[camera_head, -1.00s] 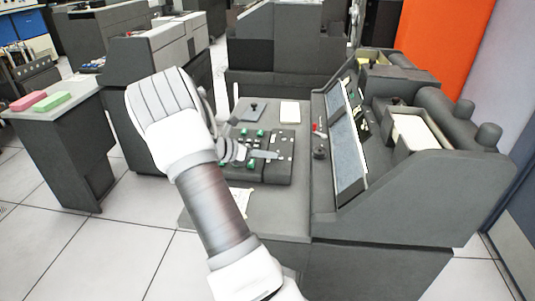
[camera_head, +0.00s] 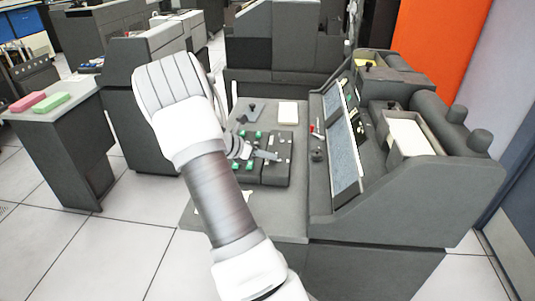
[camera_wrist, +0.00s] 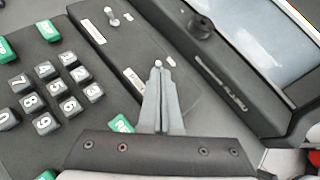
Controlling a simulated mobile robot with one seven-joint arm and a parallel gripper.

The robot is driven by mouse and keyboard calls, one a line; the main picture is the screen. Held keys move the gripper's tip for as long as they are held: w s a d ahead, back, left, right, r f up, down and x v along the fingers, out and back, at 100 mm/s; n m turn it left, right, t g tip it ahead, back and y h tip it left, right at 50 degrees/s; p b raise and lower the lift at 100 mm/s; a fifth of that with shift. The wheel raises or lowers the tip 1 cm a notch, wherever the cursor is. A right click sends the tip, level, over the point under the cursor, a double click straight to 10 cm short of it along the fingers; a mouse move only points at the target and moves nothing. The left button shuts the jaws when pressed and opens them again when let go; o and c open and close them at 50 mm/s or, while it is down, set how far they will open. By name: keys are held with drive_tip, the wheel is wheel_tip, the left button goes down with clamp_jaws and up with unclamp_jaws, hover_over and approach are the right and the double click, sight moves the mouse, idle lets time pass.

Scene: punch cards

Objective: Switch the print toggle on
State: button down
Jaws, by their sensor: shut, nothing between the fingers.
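In the wrist view a dark strip beside the keypad carries two small pale toggles. One toggle (camera_wrist: 112,16) stands at the upper end, apart from my gripper. The other toggle (camera_wrist: 158,63) is right at my fingertips; its lower part is hidden by them, and I cannot tell whether they touch. Labels lie beside both toggles, too small to read surely. My gripper (camera_wrist: 157,72) is shut and empty, its fingers pointing up the strip. In the head view my gripper (camera_head: 277,156) is low over the keypad unit (camera_head: 276,177), and the toggles are too small to make out.
The keypad (camera_wrist: 55,90) with grey number keys and green keys lies left of my fingers. A dark ridge with a black knob (camera_wrist: 201,26) rises to the right. The sloped console (camera_head: 400,195) stands right of the desk. Pink and green cards (camera_head: 52,102) lie on a far-left table.

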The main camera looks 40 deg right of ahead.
drive_tip(key=shift+s+d+r+t+y+p, duration=0.2)
drive_tip(key=shift+r+t+y+p, duration=0.15)
drive_tip(key=shift+p, duration=0.4)
drive_tip(key=shift+s+d+r+m+t+y+p, duration=0.15)
drive_tip(key=shift+s+d+m+t+y+p, duration=0.15)
drive_tip(key=shift+t+y+p, duration=0.3)
drive_tip(key=shift+s+d+r+m+t+y+p, duration=0.1)
drive_tip(key=shift+s+r+m+t+y+p, duration=0.1)
drive_tip(key=shift+m+t+y+p, duration=0.4)
drive_tip(key=shift+w+a+f, duration=0.1)
drive_tip(key=shift+f, duration=0.1)
drive_tip(key=shift+r, duration=0.15)
drive_tip(key=shift+r+p, duration=0.7)
drive_tip(key=shift+p, duration=0.1)
drive_tip(key=shift+r, duration=0.1)
